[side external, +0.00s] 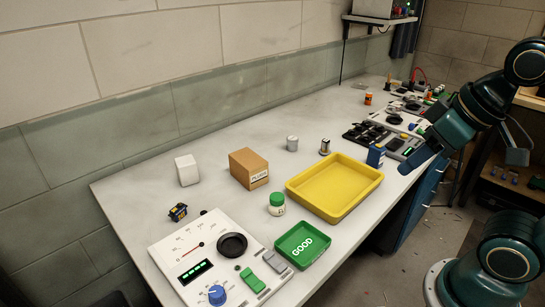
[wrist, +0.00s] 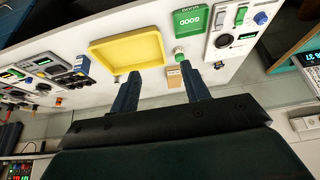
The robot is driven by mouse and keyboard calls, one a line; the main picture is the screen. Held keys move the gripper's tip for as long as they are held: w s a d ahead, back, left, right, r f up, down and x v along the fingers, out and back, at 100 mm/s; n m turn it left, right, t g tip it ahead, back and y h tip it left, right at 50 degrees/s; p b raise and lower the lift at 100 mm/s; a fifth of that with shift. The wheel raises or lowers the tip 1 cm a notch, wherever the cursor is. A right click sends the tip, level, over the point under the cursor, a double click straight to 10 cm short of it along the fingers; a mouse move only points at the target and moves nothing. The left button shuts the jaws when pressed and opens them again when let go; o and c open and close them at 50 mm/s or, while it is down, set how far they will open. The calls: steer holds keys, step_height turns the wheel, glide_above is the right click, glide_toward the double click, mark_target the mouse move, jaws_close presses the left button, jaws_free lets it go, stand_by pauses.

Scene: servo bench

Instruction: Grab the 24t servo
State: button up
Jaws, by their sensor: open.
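A small dark servo-like part with blue and yellow on it (side external: 178,212) lies on the bench at the left, just behind the white test panel. Its markings are too small to read, so I cannot confirm 24t. In the wrist view, a small dark item (wrist: 219,65) beside the panel appears to be the same part. My gripper (side external: 460,165) is high at the right, far from this part. In the wrist view my gripper (wrist: 160,69) has its two fingers apart with nothing held between them.
A yellow tray (side external: 334,208), a green GOOD bin (side external: 284,257), a green-lidded jar (side external: 276,208) and a cardboard box (side external: 249,168) stand mid-bench. A white block (side external: 187,170) is behind the part. The test panel (side external: 215,252) is in front. Bare bench lies between box and part.

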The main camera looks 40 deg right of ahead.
steer(key=shift+w+r, duration=0.1)
steer(key=w+a+r+n+g, duration=0.1)
steer(key=w+r+n, duration=0.15)
steer(key=w, duration=0.35)
steer(key=w+a+r+n, duration=0.2)
steer(key=w+r, duration=0.2)
steer(key=w, duration=0.3)
steer(key=n+g, duration=0.4)
steer(key=n, duration=1.1)
glide_above(181, 205)
step_height(181, 205, down, 18)
steer(key=shift+s, duration=0.4)
steer(key=shift+m, duration=0.25)
steer(key=shift+w+f, duration=0.15)
steer(key=shift+f, duration=2)
steer(key=shift+w+f, duration=0.15)
steer(key=shift+f, duration=2)
steer(key=shift+f, duration=0.1)
